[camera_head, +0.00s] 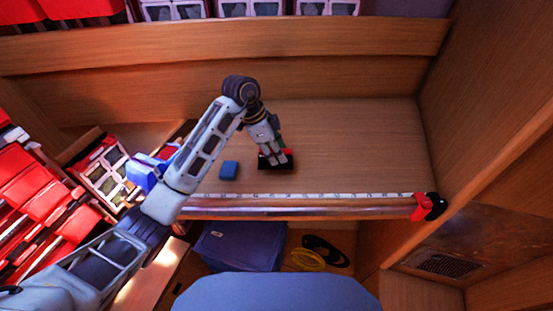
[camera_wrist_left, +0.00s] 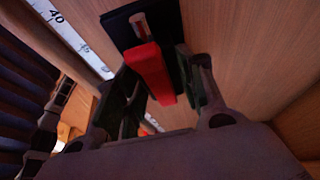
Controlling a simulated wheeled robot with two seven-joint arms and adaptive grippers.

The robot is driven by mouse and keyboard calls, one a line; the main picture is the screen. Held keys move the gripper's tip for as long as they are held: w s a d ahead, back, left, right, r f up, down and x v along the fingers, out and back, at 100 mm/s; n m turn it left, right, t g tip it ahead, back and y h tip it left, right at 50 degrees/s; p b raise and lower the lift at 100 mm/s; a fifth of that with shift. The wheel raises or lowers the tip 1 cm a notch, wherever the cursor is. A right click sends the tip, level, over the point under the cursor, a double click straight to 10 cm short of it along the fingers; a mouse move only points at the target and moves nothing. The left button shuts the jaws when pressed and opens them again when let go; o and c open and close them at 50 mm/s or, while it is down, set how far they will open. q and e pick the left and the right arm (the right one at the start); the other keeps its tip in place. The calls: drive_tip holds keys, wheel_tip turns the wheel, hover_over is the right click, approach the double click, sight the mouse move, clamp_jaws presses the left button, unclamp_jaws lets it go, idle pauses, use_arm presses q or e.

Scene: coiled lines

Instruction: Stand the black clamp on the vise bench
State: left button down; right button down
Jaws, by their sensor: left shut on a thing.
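My left gripper (camera_head: 276,157) is over the wooden bench top (camera_head: 355,145), pointing down. It is shut on a black piece with a red bar, which looks like the black clamp (camera_head: 272,164). In the left wrist view my left gripper (camera_wrist_left: 165,88) has its fingers on either side of the red bar, and the clamp's flat black part (camera_wrist_left: 120,28) shows beyond them. The clamp is close to the bench top; I cannot tell whether it touches it. My right gripper is not in view.
Red bins (camera_head: 40,200) crowd the left. The bench top's right side is clear.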

use_arm(q)
drive_tip(key=shift+f, duration=0.1)
idle(0.3)
drive_tip(key=shift+f+p, duration=0.4)
drive_tip(key=shift+f, duration=1.4)
drive_tip(key=shift+f, duration=0.2)
drive_tip(key=c, duration=0.9)
unclamp_jaws()
drive_tip(key=shift+s, duration=0.1)
drive_tip(key=shift+r, duration=0.2)
drive_tip(key=b+v, duration=0.2)
drive_tip(key=v, duration=1)
drive_tip(key=shift+b, duration=0.35)
